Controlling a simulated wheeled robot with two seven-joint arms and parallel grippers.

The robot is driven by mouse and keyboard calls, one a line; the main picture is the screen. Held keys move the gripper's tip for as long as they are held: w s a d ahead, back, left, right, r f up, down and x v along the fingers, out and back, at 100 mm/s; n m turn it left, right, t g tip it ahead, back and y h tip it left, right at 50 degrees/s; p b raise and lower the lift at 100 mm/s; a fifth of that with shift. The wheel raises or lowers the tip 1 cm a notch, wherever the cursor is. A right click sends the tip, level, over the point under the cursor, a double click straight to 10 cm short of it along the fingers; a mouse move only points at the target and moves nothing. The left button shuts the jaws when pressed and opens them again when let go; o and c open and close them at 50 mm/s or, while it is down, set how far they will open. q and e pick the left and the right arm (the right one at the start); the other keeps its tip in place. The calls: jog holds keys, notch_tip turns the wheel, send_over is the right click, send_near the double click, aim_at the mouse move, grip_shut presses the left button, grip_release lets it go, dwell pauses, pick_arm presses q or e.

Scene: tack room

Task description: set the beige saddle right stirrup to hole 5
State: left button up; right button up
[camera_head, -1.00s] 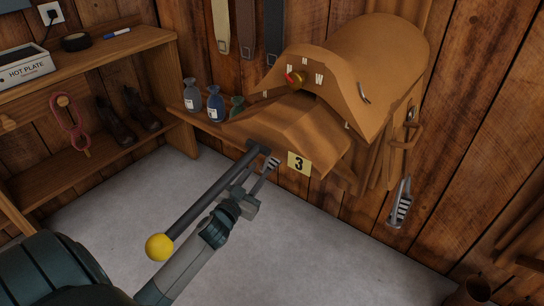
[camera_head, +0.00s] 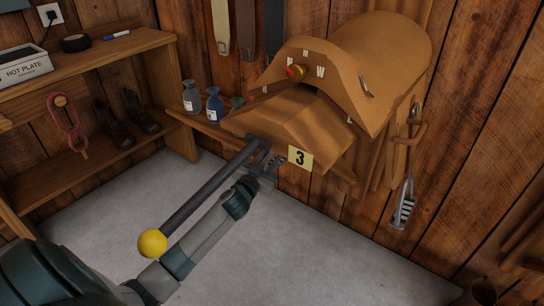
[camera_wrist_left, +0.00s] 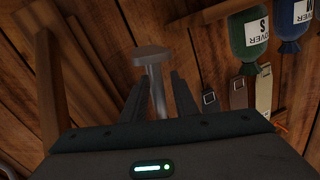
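The tan saddle (camera_head: 375,60) sits on a wooden rack beside the number 3 plate (camera_head: 300,157). One metal stirrup (camera_head: 403,208) with a ridged tread hangs at its right side. My left gripper (camera_head: 272,166) is below the saddle's near flap, left of the plate. A small ridged grey piece shows beside it; I cannot tell whether it is another stirrup. In the left wrist view the two fingers (camera_wrist_left: 157,98) are apart, with a grey flat-headed post (camera_wrist_left: 151,55) seen between them; contact is unclear. Strap holes are not readable. My right gripper is out of view.
A dark rod with a yellow ball (camera_head: 152,243) runs alongside my left arm. Bottles (camera_head: 215,105) stand on a ledge left of the saddle. A shelf (camera_head: 100,52) with boots (camera_head: 113,126) is at left. Straps (camera_head: 246,30) hang behind. The grey floor is clear.

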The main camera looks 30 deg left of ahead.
pick_arm(q)
grip_shut()
dwell(1.4)
